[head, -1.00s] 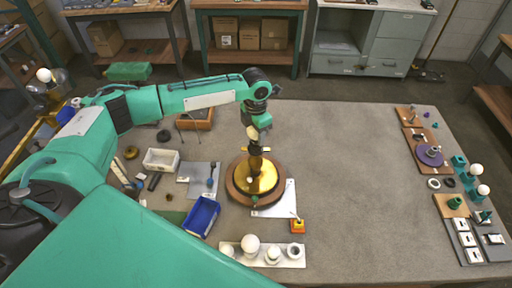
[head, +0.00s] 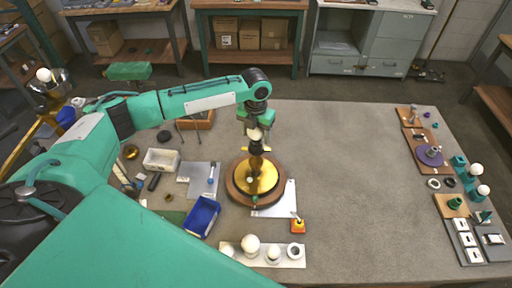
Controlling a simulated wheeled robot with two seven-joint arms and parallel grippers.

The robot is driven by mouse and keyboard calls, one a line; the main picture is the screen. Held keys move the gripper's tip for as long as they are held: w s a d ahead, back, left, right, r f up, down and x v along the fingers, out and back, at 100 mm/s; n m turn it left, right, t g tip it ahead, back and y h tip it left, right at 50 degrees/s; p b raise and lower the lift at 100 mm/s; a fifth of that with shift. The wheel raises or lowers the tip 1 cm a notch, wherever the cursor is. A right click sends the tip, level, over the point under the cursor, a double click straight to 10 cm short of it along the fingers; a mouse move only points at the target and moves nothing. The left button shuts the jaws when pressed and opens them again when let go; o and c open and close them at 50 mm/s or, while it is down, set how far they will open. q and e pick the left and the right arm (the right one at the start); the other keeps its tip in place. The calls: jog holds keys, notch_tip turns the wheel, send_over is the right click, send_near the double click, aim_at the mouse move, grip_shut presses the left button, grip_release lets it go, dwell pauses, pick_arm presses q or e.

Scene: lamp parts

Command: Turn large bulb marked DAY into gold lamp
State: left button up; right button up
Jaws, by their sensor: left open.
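The gold lamp (head: 266,180) stands upright on a round brown wooden base (head: 234,186) near the middle of the table, with a dark stem. A pale bulb (head: 256,134) shows at the top of the stem; I cannot read any marking on it. My left gripper (head: 256,130) is open, pointing down over the lamp top, with its fingers around or beside the bulb. The exact contact is too small to tell. A white holder (head: 262,263) at the front carries a large white bulb (head: 250,243) and smaller pale pieces. My right gripper is not in view.
A blue bin (head: 202,217), a white tray (head: 161,160) and small parts lie left of the lamp. Boards with bulbs and fittings line the right edge. The table between is clear.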

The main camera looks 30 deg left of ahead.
pick_arm(q)
jog(key=n, duration=0.3)
jog(key=shift+n, duration=0.3)
jog(key=n, duration=0.3)
jog(key=shift+n, duration=0.4)
jog(key=n, duration=0.7)
jog(key=c, duration=0.7)
jog(key=m, duration=0.6)
jog(key=shift+m, duration=0.4)
